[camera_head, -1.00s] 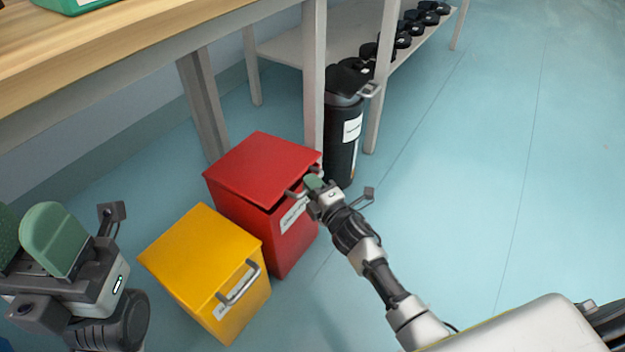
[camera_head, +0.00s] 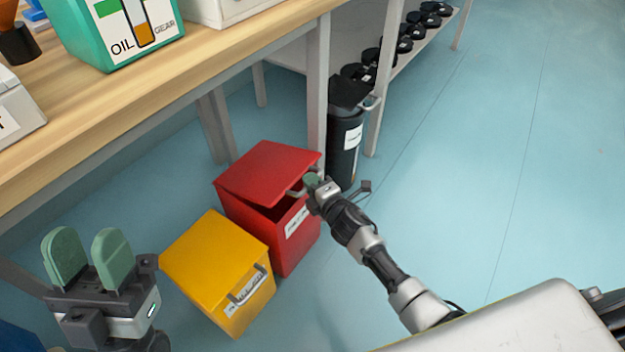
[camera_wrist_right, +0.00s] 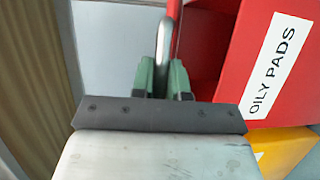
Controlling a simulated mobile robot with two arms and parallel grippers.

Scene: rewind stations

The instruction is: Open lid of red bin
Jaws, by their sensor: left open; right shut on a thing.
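The red bin (camera_head: 290,247) stands on the floor beside the workbench leg. Its red lid (camera_head: 262,172) is tilted up a little at the front, leaving a dark gap above the bin's front wall. My right gripper (camera_head: 311,181) is at the lid's front edge, shut on the lid's metal handle (camera_wrist_right: 166,50), which runs between the green fingers in the right wrist view. My left gripper (camera_head: 88,258) is open and empty at the lower left, apart from the bins.
A yellow bin (camera_head: 212,255) with a closed lid stands just left and in front of the red bin. A black bin (camera_head: 345,140) stands behind it, near the shelf. The wooden workbench (camera_head: 120,100) is at upper left. The floor to the right is clear.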

